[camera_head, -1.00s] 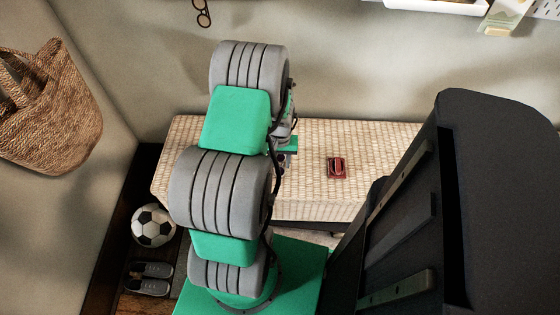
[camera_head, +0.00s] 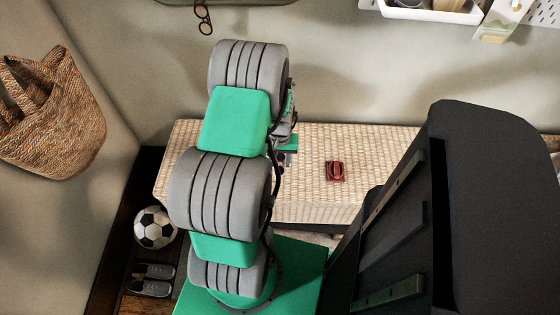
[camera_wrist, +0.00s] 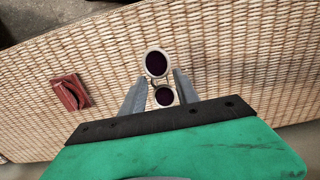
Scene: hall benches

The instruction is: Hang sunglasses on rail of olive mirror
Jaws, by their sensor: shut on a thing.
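White-framed sunglasses (camera_wrist: 157,64) with dark round lenses show in the wrist view, held between the two grey fingers of my gripper (camera_wrist: 160,76). My gripper is shut on them above the woven bench (camera_wrist: 235,60). At the top edge of the head view, a thin olive strip (camera_head: 225,3) shows, perhaps the lower edge of the mirror. Another pair of brown-rimmed glasses (camera_head: 204,18) hangs just below it against the wall. The rail itself cannot be made out.
A dark red item (camera_head: 336,171) lies on the woven bench top (camera_head: 390,150). A basket bag (camera_head: 50,115) hangs on the left wall. A football (camera_head: 154,228) and shoes (camera_head: 152,279) are at lower left. A white tray (camera_head: 430,13) and pegboard (camera_head: 545,20) are at upper right.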

